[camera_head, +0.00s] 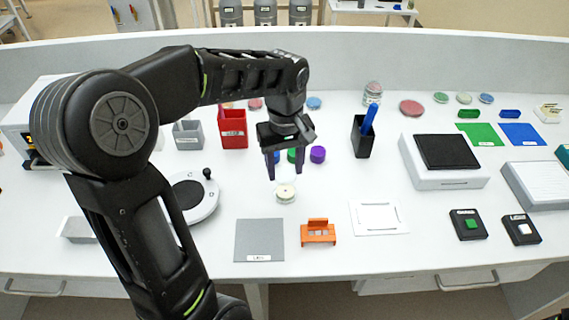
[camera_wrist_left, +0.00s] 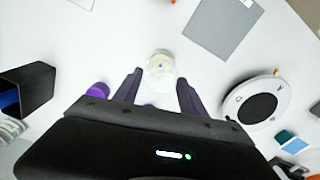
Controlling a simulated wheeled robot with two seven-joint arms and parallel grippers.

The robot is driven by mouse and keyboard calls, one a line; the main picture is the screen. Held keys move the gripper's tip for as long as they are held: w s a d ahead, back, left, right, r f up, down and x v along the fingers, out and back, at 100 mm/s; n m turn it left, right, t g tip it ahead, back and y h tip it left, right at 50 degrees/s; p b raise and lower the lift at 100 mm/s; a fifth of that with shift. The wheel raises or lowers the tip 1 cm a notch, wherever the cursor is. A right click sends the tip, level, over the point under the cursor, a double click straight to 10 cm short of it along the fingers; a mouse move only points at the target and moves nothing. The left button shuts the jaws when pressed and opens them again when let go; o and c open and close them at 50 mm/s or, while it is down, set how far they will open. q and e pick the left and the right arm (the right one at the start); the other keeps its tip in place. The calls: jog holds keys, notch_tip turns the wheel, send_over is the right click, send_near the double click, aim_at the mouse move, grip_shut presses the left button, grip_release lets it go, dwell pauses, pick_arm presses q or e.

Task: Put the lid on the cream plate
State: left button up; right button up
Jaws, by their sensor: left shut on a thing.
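The cream plate (camera_head: 286,194) is a small round dish lying on the white bench, and it also shows in the left wrist view (camera_wrist_left: 160,63). My left gripper (camera_head: 284,175) points down just above and behind it. Its fingers (camera_wrist_left: 158,78) are shut on a clear, nearly invisible lid (camera_head: 285,170), which is hard to make out against the bench. In the left wrist view the lid seems to overlap the near side of the plate. A gap between lid and plate shows in the head view. My right gripper is not in view.
A grey mat (camera_head: 259,241) and an orange holder (camera_head: 318,232) lie in front of the plate. A round white device with a knob (camera_head: 195,198) stands left. A purple cap (camera_head: 318,154) and a black pen cup (camera_head: 362,138) are behind right. Bench around the plate is clear.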

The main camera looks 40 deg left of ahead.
aim_at(285, 190)
pick_arm(q)
jog(key=shift+d, duration=0.15)
jog(key=shift+f, duration=0.1)
jog(key=shift+f+b, duration=1.85)
jog(key=shift+f, duration=0.45)
jog(key=shift+f+b, duration=0.4)
jog(key=shift+f, duration=0.1)
dwell(0.9)
jog(key=o, duration=1.4)
jog(key=shift+c, duration=0.2)
